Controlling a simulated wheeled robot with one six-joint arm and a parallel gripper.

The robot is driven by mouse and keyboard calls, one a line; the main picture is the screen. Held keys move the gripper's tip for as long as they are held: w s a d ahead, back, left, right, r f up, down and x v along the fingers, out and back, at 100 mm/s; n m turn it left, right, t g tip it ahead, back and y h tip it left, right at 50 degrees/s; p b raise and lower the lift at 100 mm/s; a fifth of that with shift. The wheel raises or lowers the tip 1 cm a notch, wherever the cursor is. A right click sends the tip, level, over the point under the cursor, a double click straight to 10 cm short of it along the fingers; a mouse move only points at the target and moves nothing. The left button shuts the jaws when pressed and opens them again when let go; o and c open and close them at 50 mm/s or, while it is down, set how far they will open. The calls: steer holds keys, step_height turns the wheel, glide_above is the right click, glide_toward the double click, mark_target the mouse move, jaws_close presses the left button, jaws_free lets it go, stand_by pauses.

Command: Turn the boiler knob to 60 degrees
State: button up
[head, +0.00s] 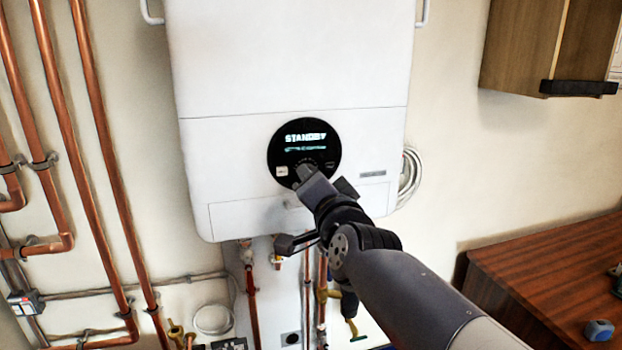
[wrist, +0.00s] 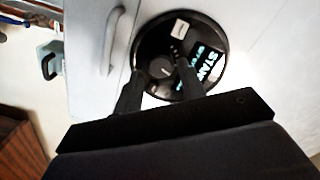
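The white boiler (head: 290,60) hangs on the wall, with a round black control panel (head: 275,150) low on its front. The lit display (head: 305,138) reads STANDBY, with a smaller line under it that I cannot read. In the wrist view the dark round knob (wrist: 161,68) sits on the panel between my two fingers. My gripper (wrist: 159,66) is open, one finger on each side of the knob, with a narrow gap seeming to show beside it. In the head view my gripper (head: 302,172) covers the knob. I cannot tell its angle or any contact.
Copper pipes (head: 62,150) run up the wall at left. More pipes and valves hang under the boiler. A handle (wrist: 112,40) stands out near the panel in the wrist view. A wooden cabinet (head: 530,45) and a wooden worktop (head: 550,270) are at right.

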steer(key=s+d+p, duration=0.1)
steer(key=s+p, duration=0.1)
steer(key=s, duration=0.6)
steer(key=shift+d, duration=0.3)
steer(key=w+a+b, duration=0.2)
steer(key=w, duration=0.8)
steer(key=shift+w, duration=0.25)
steer(key=shift+s, duration=0.1)
